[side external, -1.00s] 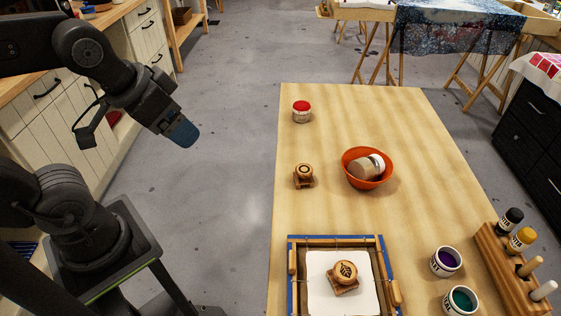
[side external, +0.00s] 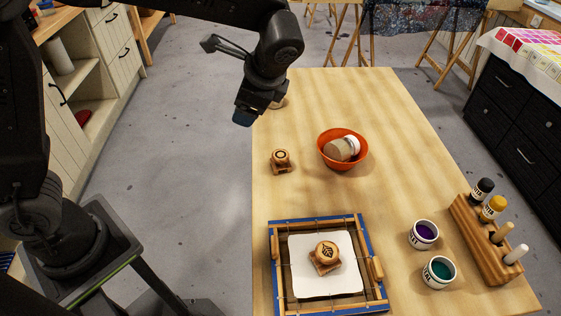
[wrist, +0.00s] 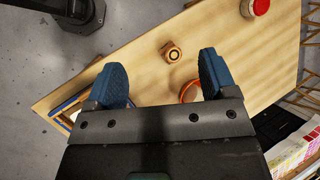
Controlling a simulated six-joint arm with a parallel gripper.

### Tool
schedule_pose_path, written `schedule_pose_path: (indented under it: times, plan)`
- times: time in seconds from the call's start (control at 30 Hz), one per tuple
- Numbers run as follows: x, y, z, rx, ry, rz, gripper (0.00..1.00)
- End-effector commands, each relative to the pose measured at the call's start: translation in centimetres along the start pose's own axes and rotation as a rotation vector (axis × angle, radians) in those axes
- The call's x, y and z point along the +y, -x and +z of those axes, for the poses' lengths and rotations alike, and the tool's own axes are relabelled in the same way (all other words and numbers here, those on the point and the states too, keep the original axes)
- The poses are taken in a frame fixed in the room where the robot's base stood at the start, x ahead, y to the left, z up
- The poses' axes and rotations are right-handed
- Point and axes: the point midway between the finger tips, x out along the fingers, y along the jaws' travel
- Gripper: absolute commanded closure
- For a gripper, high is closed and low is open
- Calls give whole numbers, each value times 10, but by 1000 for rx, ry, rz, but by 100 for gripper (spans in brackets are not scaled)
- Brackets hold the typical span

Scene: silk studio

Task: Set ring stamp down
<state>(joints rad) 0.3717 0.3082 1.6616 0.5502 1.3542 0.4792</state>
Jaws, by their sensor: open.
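The ring stamp (side external: 281,161), a small wooden block with a round knob marked by a dark ring, stands upright on the bare table near its left edge. It also shows in the wrist view (wrist: 171,52), ahead of and between my fingers. My gripper (side external: 243,118) is open and empty, up above the table's left edge, apart from the stamp. In the wrist view my gripper (wrist: 162,82) shows two blue fingertips spread wide.
A leaf stamp (side external: 326,256) sits on white cloth in a blue-edged frame (side external: 277,290). An orange bowl (side external: 342,163) holds a jar. Purple (side external: 424,232) and teal (side external: 439,271) paint jars and a wooden rack (side external: 487,257) stand right. A red-lidded jar (wrist: 260,8) is far back.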

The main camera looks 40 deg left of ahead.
Motion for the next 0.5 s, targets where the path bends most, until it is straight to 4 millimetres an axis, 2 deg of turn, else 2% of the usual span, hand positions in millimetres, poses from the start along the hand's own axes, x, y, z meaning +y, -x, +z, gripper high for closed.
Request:
schedule_pose_path:
  times: [0.03,0.17,0.3,0.5]
  plan:
    - [-1,-8,-22,-50,-77,-20,22]
    - [-1,-25,-67,-177,-251,-77,22]
    - [8,-47,-115,-316,-426,-141,22]
    - [30,-77,-168,-491,-615,-219,22]
